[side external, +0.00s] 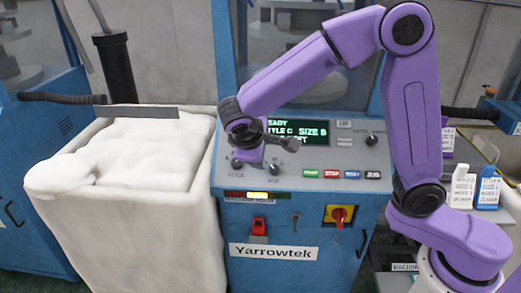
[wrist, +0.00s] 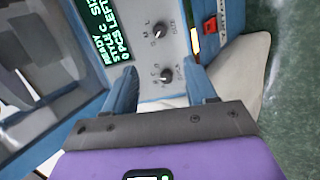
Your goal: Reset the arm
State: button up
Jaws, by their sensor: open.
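My gripper (side external: 270,146) hangs in front of the knitting machine's grey control panel (side external: 215,168), at the left of the lit display (side external: 305,131). In the wrist view my gripper (wrist: 160,90) has its two blue fingers apart, with nothing held between them. A size knob (wrist: 158,32) and a second knob (wrist: 166,75) show on the panel beyond the fingers. The display, also in the wrist view (wrist: 93,30), shows green text with "READY" and "STYLE C". My arm is bent, with its elbow raised at the upper right in the side view.
A white fabric-filled bin (side external: 140,220) stands left of the machine. Below the panel are a red switch (side external: 258,227) and a red knob on yellow (side external: 339,214). Coloured buttons (side external: 340,174) line the panel. White and blue labelled holders (side external: 487,190) stand at the right.

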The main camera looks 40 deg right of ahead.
jog(key=shift+s+r, duration=0.1)
dwell(0.3)
jog(key=s+d+n+g+y, duration=0.1)
jog(key=s+d+y, duration=0.1)
jog(key=s, duration=0.7)
jog(key=s+d+f+n+g+y, duration=0.1)
jog(key=s+d+n+y, duration=0.1)
jog(key=s, duration=0.7)
jog(key=s+d+f+n+g+y, duration=0.1)
jog(key=s+d+n+y, duration=0.1)
jog(key=s, duration=0.7)
jog(key=shift+s+d+f+g+y, duration=0.35)
jog(key=shift+d+y, duration=0.35)
jog(key=shift+d, duration=0.55)
jog(key=shift+w+r, duration=0.1)
jog(key=shift+c, duration=0.9)
